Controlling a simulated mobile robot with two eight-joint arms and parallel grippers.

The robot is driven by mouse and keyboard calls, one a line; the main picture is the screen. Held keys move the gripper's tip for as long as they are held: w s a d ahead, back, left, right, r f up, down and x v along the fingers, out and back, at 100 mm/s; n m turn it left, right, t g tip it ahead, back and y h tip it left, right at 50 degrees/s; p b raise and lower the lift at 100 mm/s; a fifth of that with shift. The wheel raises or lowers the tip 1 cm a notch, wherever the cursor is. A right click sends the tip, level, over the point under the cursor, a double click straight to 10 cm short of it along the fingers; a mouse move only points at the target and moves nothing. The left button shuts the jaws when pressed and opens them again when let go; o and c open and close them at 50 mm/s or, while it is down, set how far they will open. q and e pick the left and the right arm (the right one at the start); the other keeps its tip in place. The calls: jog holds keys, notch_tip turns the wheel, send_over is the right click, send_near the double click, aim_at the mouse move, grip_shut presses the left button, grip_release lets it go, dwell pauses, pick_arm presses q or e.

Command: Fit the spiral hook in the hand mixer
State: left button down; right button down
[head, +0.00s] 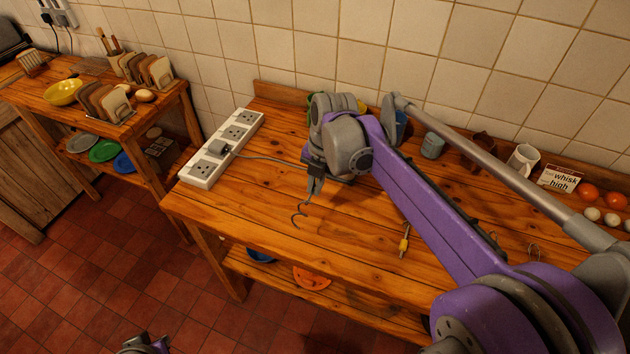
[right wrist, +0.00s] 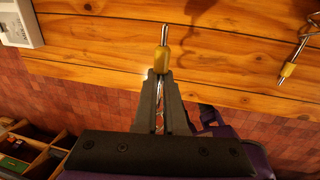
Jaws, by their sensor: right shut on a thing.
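My right gripper (head: 314,188) is shut on a metal attachment above the wooden table. In the right wrist view, the fingers (right wrist: 162,85) grip it just below its yellow collar (right wrist: 161,60), and its bare steel shaft (right wrist: 165,33) points up the picture. A dark curved hook shape (head: 299,214) shows just below the fingers in the head view; I take the held piece to be the spiral hook.
A white power strip (head: 222,148) lies at the table's left; a grey cord runs behind my gripper. Another yellow-collared attachment (head: 404,241) lies near the front edge. A blue-grey cup (head: 432,146), a white mug (head: 522,159), a sign (head: 561,178) and eggs stand along the back.

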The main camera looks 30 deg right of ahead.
jog(key=w+d, duration=0.4)
jog(key=shift+d, duration=0.3)
dwell(0.4)
dwell(1.5)
jog(key=shift+w+d+p, duration=0.4)
jog(key=shift+w+d, duration=0.55)
jog(key=shift+d, duration=0.2)
dwell(0.3)
jog(key=c, duration=0.9)
grip_release()
